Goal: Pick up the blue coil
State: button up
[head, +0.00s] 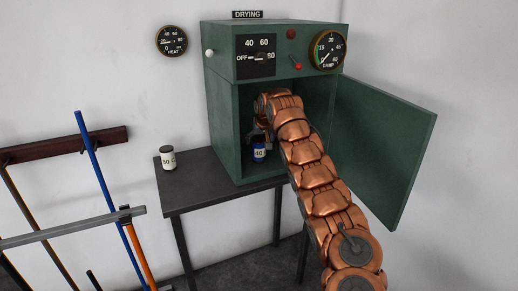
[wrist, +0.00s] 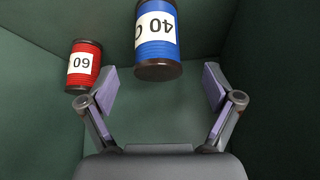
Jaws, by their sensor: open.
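The blue coil (wrist: 158,55) stands inside the green drying cabinet, with a white label reading 40 and dark ends. In the head view the blue coil (head: 259,153) shows low in the cabinet opening, partly below my gripper. My gripper (wrist: 160,86) is open, its two fingers apart on either side of the line to the blue coil. The coil is ahead of the fingertips, with nothing held between them. In the head view my gripper (head: 256,133) reaches into the cabinet, largely hidden by my copper arm.
A red coil (wrist: 84,66) labelled 60 stands left of the blue one, close to the left finger. The cabinet (head: 224,125) walls enclose the gripper; its door (head: 385,145) hangs open at right.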

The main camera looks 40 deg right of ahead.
aim_at(259, 148)
jog(key=shift+s+p+x, duration=0.15)
jog(key=shift+p+x, duration=0.8)
jog(key=shift+x, duration=0.8)
jog(key=shift+s+p+x, duration=0.15)
jog(key=shift+p+x, duration=0.8)
jog(key=shift+x, duration=0.85)
jog(key=shift+d+f, duration=0.1)
jog(key=shift+f, duration=0.05)
jog(key=c, duration=1.6)
jog(key=shift+c, duration=0.2)
